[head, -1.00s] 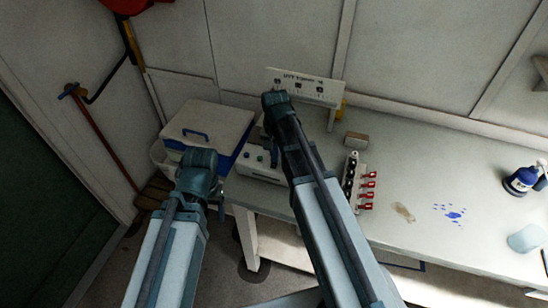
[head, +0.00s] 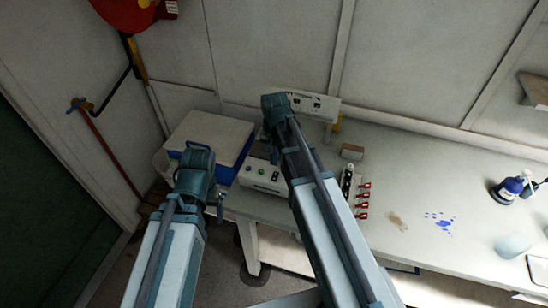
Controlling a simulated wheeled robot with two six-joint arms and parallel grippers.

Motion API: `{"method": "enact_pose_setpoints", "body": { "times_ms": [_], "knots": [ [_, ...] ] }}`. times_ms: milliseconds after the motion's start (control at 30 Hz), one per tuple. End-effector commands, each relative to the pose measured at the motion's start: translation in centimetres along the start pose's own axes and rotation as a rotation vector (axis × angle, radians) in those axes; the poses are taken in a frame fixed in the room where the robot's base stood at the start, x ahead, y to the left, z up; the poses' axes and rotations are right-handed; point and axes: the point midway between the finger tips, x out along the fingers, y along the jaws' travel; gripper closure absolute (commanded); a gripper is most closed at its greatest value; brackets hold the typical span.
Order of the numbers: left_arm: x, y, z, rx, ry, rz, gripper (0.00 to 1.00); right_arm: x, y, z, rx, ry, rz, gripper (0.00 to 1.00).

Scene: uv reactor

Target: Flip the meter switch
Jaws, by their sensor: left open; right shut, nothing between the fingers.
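A white box with several buttons or knobs on its front (head: 262,178) stands on the bench. A white panel with dark markings (head: 318,105) stands behind it at the wall. I cannot tell which one is the meter, and no switch is clear at this size. My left gripper (head: 221,205) is small in view at the end of the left arm, left of the buttoned box; it is open. My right arm reaches over the bench between the box and the panel. My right gripper (head: 272,128) is mostly hidden behind its own wrist; it is shut and empty.
A white and blue cooler (head: 215,130) stands left of the box. A rack with red-handled valves (head: 362,200) and a small brown block (head: 352,152) are right of my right arm.

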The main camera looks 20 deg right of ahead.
Motion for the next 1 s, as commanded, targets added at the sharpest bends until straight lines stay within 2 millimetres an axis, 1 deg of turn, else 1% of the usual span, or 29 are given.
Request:
{"method": "enact_pose_setpoints", "body": {
  "times_ms": [33,300,400,533,1000],
  "knots": [
    [-1.7,-0.1,0.1,-0.002,0.0,0.001,0.25,-1.7,0.0,0.2,0.0,0.0,0.0,1.0],
    [-5.5,-0.5,0.3,-0.004,-0.001,0.001,0.25,-5.6,0.0,0.8,0.0,0.0,0.0,1.0],
    [-6.4,-0.6,0.4,-0.002,-0.002,0.001,0.25,-6.5,0.0,0.9,0.0,0.0,0.0,1.0],
    [-6.8,-0.6,0.4,-0.002,-0.002,0.001,0.25,-6.8,0.0,1.0,0.0,0.0,0.0,1.0],
    [-6.7,-0.6,0.4,-0.001,-0.002,0.001,0.25,-6.7,0.0,1.0,0.0,0.0,0.0,1.0]
  ]
}}
